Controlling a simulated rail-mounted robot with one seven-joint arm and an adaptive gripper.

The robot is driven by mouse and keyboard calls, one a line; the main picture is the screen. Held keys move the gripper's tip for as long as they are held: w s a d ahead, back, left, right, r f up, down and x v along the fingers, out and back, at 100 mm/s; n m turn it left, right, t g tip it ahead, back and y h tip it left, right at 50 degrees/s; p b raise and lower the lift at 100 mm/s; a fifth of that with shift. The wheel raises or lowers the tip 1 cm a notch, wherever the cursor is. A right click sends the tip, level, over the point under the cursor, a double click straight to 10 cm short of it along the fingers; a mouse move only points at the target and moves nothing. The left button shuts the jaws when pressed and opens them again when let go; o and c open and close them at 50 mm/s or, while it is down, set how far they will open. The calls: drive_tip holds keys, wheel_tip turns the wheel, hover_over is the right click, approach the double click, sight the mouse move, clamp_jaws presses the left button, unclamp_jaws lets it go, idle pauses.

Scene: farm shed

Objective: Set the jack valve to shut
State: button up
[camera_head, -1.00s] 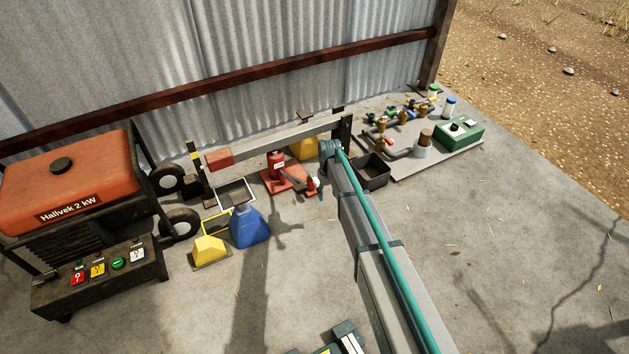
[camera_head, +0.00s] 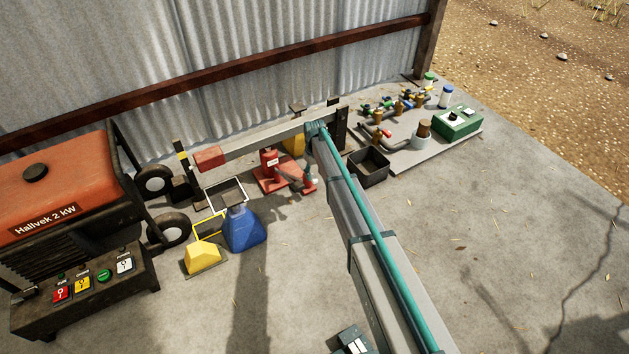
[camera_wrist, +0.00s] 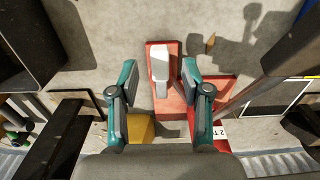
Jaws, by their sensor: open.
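The red jack (camera_head: 269,162) stands on a red base plate by the wall in the head view, under a long grey beam (camera_head: 265,142). In the wrist view, part of its red body with a "2 T" label (camera_wrist: 220,132) shows at the lower right, and its red base (camera_wrist: 170,105) lies below my gripper (camera_wrist: 160,74). My gripper is open. I cannot make out the valve's setting. In the head view my arm partly hides this area.
A black bin (camera_head: 368,167) stands right of the jack; a board with pipes and a green box (camera_head: 457,122) lies beyond. Blue (camera_head: 243,230) and yellow (camera_head: 200,256) blocks stand left, near the generator (camera_head: 60,190). The right foreground floor is clear.

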sight(315, 178)
drive_tip(key=shift+f+b, duration=0.4)
drive_tip(key=shift+f, duration=1.1)
clamp_jaws()
